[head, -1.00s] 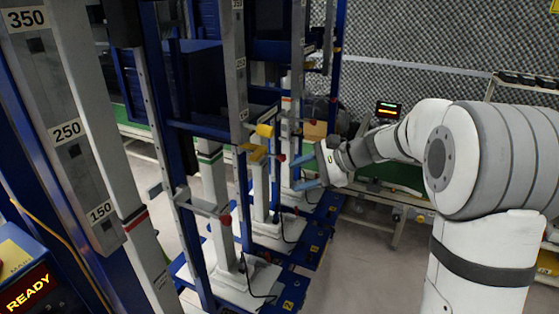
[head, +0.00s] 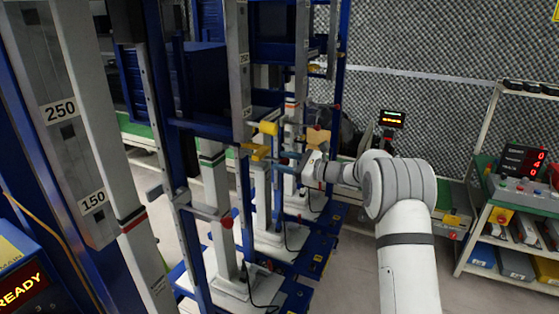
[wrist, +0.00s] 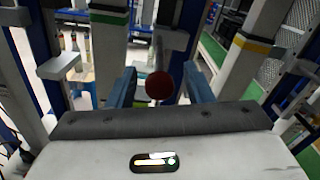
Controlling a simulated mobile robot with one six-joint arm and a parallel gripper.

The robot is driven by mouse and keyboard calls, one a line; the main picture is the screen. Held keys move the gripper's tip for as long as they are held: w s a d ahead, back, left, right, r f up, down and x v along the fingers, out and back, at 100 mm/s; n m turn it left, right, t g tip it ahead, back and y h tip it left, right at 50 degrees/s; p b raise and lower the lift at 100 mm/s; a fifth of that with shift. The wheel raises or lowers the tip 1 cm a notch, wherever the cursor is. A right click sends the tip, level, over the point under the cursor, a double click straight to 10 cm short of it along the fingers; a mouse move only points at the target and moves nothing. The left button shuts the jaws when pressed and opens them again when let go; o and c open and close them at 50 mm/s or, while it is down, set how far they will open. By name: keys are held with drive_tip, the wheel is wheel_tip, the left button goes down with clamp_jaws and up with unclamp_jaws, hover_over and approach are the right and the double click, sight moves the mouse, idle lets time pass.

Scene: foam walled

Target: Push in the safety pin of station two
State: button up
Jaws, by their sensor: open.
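My gripper (head: 289,162) reaches in from the right at the row of lift stations, level with the yellow-banded white column (head: 261,185). In the wrist view my gripper (wrist: 159,88) is open, with its two blue fingers spread on either side of a round red knob (wrist: 159,86). The knob sits at the end of a dark rod and shows clear space to both fingers. Another red knob (head: 227,222) stands out beside the nearer green-banded column (head: 216,190). I cannot read which station number the knob between the fingers belongs to.
Blue uprights and yellow blocks (head: 268,128) stand close around my gripper. A nearer station with a scale column (head: 75,150) fills the left. A shelf rack with a red-digit display (head: 523,160) stands at the right. The grey floor between is clear.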

drive_tip(key=shift+x, duration=0.8)
drive_tip(key=shift+c, duration=0.6)
clamp_jaws()
